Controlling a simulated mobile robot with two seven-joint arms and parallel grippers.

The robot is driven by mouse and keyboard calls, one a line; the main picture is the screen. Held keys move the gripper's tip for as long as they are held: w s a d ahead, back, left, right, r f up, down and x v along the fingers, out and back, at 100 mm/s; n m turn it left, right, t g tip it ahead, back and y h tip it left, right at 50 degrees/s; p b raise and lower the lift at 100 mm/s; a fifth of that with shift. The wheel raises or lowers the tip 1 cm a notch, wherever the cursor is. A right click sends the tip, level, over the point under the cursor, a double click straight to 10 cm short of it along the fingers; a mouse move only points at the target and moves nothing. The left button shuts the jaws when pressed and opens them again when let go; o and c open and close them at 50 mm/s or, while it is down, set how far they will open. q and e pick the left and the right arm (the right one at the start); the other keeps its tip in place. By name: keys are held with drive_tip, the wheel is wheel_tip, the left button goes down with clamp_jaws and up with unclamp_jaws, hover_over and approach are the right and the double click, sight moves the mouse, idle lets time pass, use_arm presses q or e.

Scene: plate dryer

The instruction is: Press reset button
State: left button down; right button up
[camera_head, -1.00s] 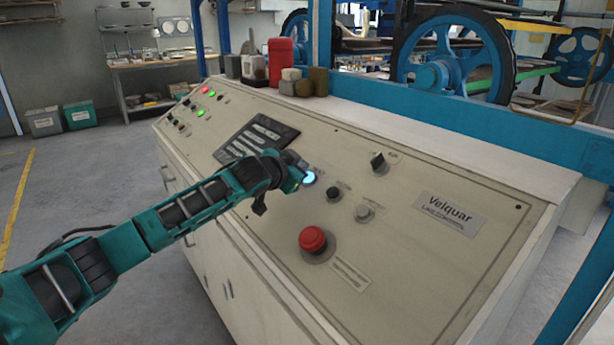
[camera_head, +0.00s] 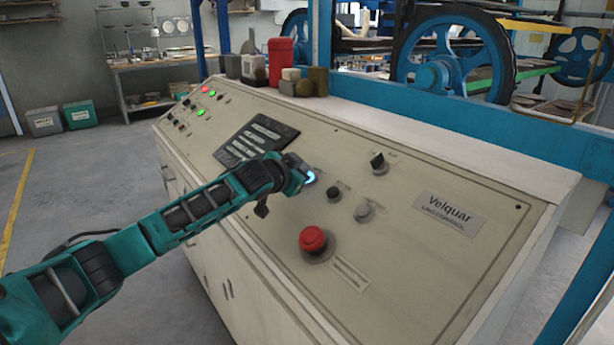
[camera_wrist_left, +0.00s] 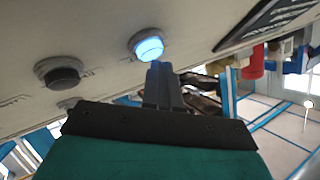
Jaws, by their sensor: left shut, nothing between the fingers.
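A lit blue round button (camera_head: 310,177) sits on the sloped beige control panel (camera_head: 400,250). It also shows in the left wrist view (camera_wrist_left: 148,47), glowing pale blue. My left gripper (camera_head: 298,176) is shut and empty. In the left wrist view its fingertips (camera_wrist_left: 160,68) lie just below the blue button in the picture; whether they touch it I cannot tell. In the head view the gripper partly covers the button. A black button (camera_head: 334,193) sits to its right and also shows in the left wrist view (camera_wrist_left: 60,72). The button labels are too small to read. My right gripper is not seen.
A red mushroom button (camera_head: 312,239) stands up from the panel nearer the front. A grey button (camera_head: 364,212) and a black selector switch (camera_head: 378,164) are to the right. Containers, including a red canister (camera_head: 281,62), stand on the back ledge.

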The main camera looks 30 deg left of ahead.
use_arm(q)
drive_tip(key=shift+w+d+f, duration=0.1)
drive_tip(key=shift+w+f, duration=0.1)
drive_tip(key=shift+f, duration=0.1)
idle(0.4)
drive_tip(key=shift+s+a+r+p, duration=0.2)
drive_tip(key=shift+s+r+p, duration=0.25)
drive_tip(key=shift+r+p, duration=0.4)
drive_tip(key=shift+f, duration=0.1)
drive_tip(key=r, duration=0.1)
drive_tip(key=s+r, duration=0.1)
drive_tip(key=r, duration=0.1)
drive_tip(key=s+a+r+p, duration=0.1)
drive_tip(key=shift+s+r, duration=0.15)
idle(1.1)
